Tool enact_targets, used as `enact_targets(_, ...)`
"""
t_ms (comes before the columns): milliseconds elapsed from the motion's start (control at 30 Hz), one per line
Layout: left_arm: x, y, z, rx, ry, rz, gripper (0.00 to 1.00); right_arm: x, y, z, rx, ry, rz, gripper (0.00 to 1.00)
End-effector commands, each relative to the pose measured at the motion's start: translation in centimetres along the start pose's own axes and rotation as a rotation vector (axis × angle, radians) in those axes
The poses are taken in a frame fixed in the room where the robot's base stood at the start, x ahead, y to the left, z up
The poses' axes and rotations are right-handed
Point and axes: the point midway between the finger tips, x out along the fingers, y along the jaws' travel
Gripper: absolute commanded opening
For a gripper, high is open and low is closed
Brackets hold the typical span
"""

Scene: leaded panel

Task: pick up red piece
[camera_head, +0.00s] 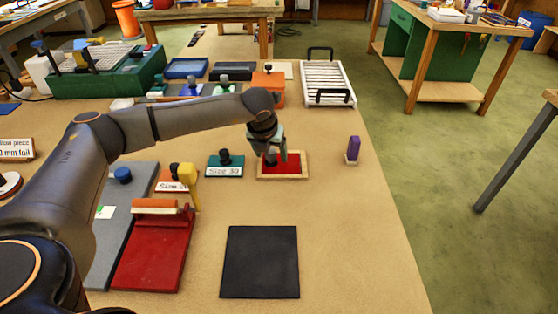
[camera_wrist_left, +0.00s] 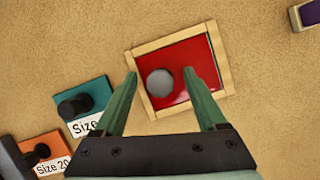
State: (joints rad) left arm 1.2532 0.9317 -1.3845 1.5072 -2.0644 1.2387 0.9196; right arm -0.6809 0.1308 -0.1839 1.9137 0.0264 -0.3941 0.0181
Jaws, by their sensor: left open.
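The red piece (camera_head: 290,170) lies flat inside a light wooden frame (camera_head: 304,178) on the table. In the left wrist view the red piece (camera_wrist_left: 190,60) is a glossy square, and the frame (camera_wrist_left: 222,75) surrounds it. A round grey knob or disc (camera_wrist_left: 160,82) shows on the red piece. My left gripper (camera_head: 270,158) is over the frame and hides part of the red piece. In the left wrist view its green fingers (camera_wrist_left: 160,73) are spread on either side of the grey disc, with nothing held. Its height above the piece is hard to tell. My right gripper is not in view.
A teal "Size 30" block (camera_head: 225,166) with a dark knob stands left of the frame. A purple block (camera_head: 353,149) stands to its right. A black mat (camera_head: 260,262) and a red board (camera_head: 153,253) lie nearer. A white rack (camera_head: 327,82) stands behind.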

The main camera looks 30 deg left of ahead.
Motion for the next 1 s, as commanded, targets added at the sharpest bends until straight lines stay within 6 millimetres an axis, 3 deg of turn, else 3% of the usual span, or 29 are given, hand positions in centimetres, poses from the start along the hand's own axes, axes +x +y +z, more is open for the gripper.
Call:
enact_targets(67,-0.02,0.0,0.0,0.0,0.0,0.0,0.7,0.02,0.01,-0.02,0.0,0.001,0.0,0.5)
enact_targets(700,-0.07,0.03,0.03,-0.001,0.0,0.0,0.0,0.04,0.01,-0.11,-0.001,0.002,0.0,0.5)
enact_targets(1000,-0.15,0.01,0.11,-0.001,-0.002,-0.001,0.0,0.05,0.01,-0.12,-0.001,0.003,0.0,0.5)
